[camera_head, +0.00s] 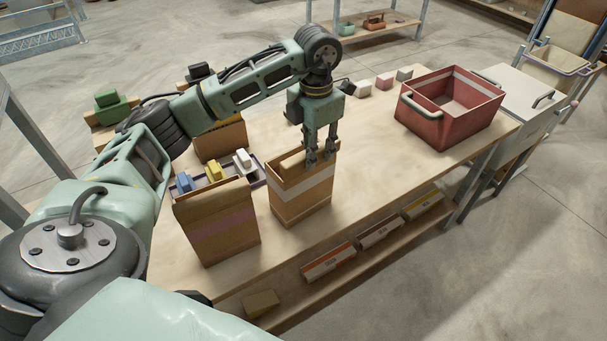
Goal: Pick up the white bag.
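A tan paper bag with a white band (303,188) stands upright and open at the top on the wooden table. It is the only bag in view with a clear white band. My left gripper (320,160) points down at the upper right rim of this bag. Its two fingertips are at the rim, a little apart. I cannot tell whether the rim is between them or whether they touch it. My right gripper is not in view.
A similar bag with a pink band (222,226) stands close on the left. Behind is a tray with small blue, yellow and white items (213,173). A red bin (450,128) stands at the right. The table (375,150) is clear between.

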